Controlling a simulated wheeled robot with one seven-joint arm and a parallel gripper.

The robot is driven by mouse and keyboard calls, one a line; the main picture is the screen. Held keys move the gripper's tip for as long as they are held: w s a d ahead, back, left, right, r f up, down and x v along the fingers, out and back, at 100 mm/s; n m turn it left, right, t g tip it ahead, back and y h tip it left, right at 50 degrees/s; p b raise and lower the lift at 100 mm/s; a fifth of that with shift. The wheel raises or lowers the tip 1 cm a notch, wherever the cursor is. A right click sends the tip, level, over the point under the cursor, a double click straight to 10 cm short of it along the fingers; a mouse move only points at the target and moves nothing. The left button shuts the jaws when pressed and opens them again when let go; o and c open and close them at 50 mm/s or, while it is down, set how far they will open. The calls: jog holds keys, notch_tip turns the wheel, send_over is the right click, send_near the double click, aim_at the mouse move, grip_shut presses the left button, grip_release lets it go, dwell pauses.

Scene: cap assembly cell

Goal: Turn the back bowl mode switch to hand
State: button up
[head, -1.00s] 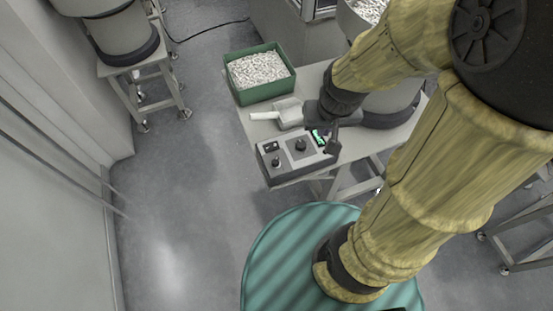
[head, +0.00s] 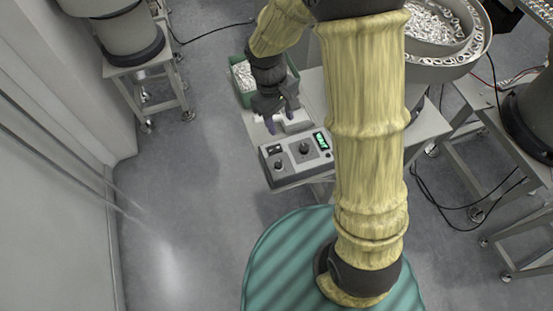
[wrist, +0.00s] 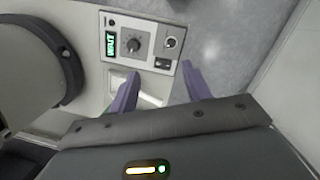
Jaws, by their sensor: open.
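A grey control box (head: 297,160) sits at the front corner of the table. In the wrist view, the box (wrist: 150,55) has a green-lit display (wrist: 111,45), a large black dial (wrist: 133,44), a small round selector switch (wrist: 170,42) and a black rocker (wrist: 162,63). The small switch also shows in the head view (head: 278,166); its setting is too small to read. My gripper (head: 280,116) is open and empty, behind the box and over a pale scoop. In the wrist view its two purple fingers (wrist: 159,74) point toward the box, apart from the switch.
The pale scoop (head: 297,121) lies behind the box. A green bin (head: 245,98) of white parts stands at the table's back left. A bowl feeder (head: 432,55) stands right of my arm. Open floor (head: 205,170) lies left of the table.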

aim_at(278, 163)
jog(key=w+a+f+n+g+h, duration=0.1)
jog(key=w+a+f+n+h, duration=0.1)
jog(key=a+f+n, duration=0.2)
jog(key=a, duration=0.2)
jog(key=shift+w+a, duration=0.15)
jog(key=shift+a, duration=0.25)
jog(key=p+x, duration=0.1)
jog(key=x, duration=0.7)
jog(key=p+x, duration=0.1)
jog(key=x, duration=0.8)
jog(key=shift+s+d, duration=0.25)
jog(key=shift+d, duration=0.05)
jog(key=c, duration=1)
